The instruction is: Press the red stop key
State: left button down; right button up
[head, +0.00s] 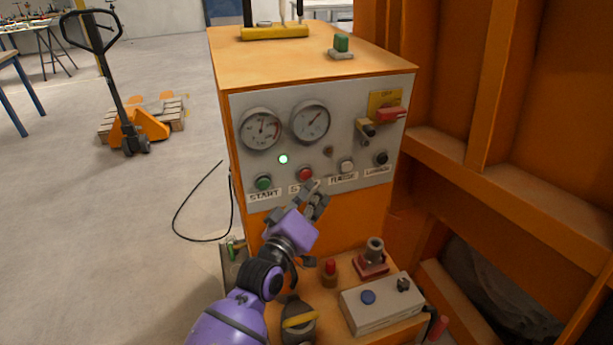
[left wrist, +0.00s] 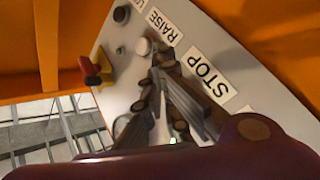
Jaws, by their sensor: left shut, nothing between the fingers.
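The red stop key (head: 305,174) is a round button on the grey front panel (head: 330,148) of the orange console, above a white label partly covered by my gripper. My left gripper (head: 314,190) is shut and empty, its fingertips just below and right of the key. I cannot tell whether they touch it. In the left wrist view the shut fingers (left wrist: 165,75) point at the panel beside the STOP label (left wrist: 208,77). The key itself is not clearly seen there and seems hidden by the fingers. My right gripper is not in view.
A green START key (head: 263,183) is left of the stop key; a white key (head: 346,166) and a black key (head: 381,158) are to its right. A lit green lamp (head: 283,159) sits above. A grey control box (head: 380,306) stands on the ledge below. Orange frame beams rise at right.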

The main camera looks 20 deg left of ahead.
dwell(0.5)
pick_arm(q)
jog(key=shift+w, duration=0.1)
jog(key=shift+w+a, duration=0.25)
jog(key=shift+w, duration=0.05)
dwell(0.3)
